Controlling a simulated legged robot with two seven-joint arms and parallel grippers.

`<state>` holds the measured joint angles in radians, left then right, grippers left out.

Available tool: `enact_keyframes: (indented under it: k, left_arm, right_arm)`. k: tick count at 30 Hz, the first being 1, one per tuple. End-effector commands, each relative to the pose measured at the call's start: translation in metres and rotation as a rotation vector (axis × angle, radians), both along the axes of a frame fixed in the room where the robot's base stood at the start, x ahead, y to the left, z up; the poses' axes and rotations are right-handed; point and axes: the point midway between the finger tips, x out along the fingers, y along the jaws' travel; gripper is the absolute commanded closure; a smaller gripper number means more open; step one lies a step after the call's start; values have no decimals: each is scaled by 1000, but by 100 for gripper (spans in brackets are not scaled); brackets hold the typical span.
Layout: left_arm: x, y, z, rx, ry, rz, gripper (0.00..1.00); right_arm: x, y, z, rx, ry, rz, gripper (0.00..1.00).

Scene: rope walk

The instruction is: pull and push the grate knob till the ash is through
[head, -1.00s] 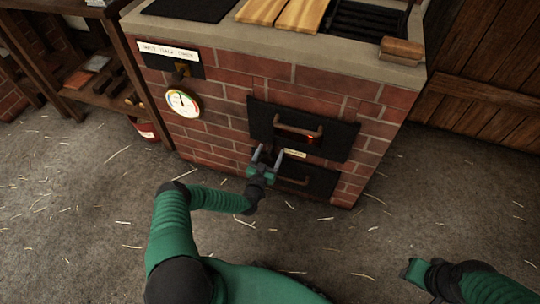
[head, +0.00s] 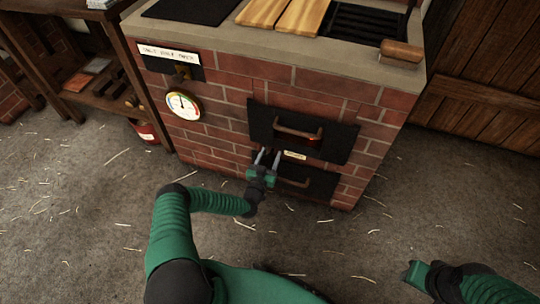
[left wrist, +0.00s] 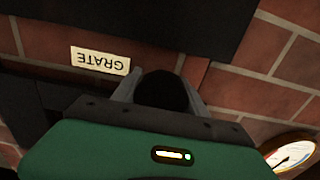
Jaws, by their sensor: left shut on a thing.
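The grate knob shows in the left wrist view as a dark round knob (left wrist: 163,91) between my fingers, beside an upside-down label reading GRATE (left wrist: 101,60). In the head view the small label (head: 295,155) sits on the brick stove front (head: 222,117), and the gripper hides the knob. My left gripper (head: 267,157) is shut on the knob, close to the bricks. My right gripper (head: 414,272) is at the lower right, away from the stove; its jaws are not clear. No ash can be made out.
The upper door (head: 262,122) with its bar handle (head: 297,131) is just above my left gripper, a faint red glow near it. A lower dark door (head: 318,184) is to the right. A dial gauge (head: 183,104) is at left. The straw-strewn floor is open.

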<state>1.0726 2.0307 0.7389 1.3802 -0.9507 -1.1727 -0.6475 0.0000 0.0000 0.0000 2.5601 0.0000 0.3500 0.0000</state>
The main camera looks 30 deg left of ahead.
Motion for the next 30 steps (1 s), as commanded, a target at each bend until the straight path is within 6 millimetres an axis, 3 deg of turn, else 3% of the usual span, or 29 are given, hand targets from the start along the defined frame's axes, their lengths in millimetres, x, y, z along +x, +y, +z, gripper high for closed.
enact_keyframes:
  k: [6,10,20,21,25,30]
  left_arm:
    - [-35,-10,6,2,6,-4,100]
    - [-55,-14,3,0,3,-1,100]
    - [-61,-14,0,0,0,1,100]
    - [-61,-14,0,0,0,1,47]
    - [-61,-14,0,0,0,1,30]
    - [-60,-14,0,0,0,1,30]
  right_arm:
    - [0,0,31,0,0,0,64]
    - [0,0,39,0,0,0,64]
    - [0,0,38,0,0,0,64]
    - [0,0,38,0,0,0,64]
    - [0,0,38,0,0,0,64]
    - [0,0,38,0,0,0,64]
